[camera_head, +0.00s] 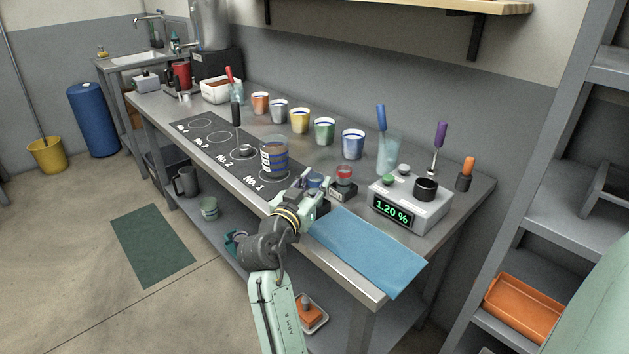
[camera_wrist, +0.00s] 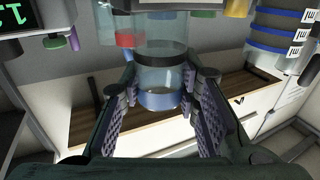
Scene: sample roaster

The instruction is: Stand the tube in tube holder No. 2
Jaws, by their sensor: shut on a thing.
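My gripper (camera_head: 316,188) is above the front part of the bench, to the right of the No. 1 mark. In the wrist view my gripper (camera_wrist: 166,85) has its two padded fingers on either side of a clear tube (camera_wrist: 162,80) with a blue band and a black ring, and is shut on it. Only a bit of blue shows at the gripper in the head view. Behind the No. 2 label is a small round dark metal piece (camera_head: 243,152) on the black mat (camera_head: 206,151); I cannot make out its inside. A black-handled tool (camera_head: 236,111) rises at or behind it.
A clear blue-banded container (camera_head: 274,157) stands at No. 1, between my gripper and No. 2. Several coloured cups, such as the green one (camera_head: 324,131), line the back. A blue cloth (camera_head: 367,250) lies at the front right.

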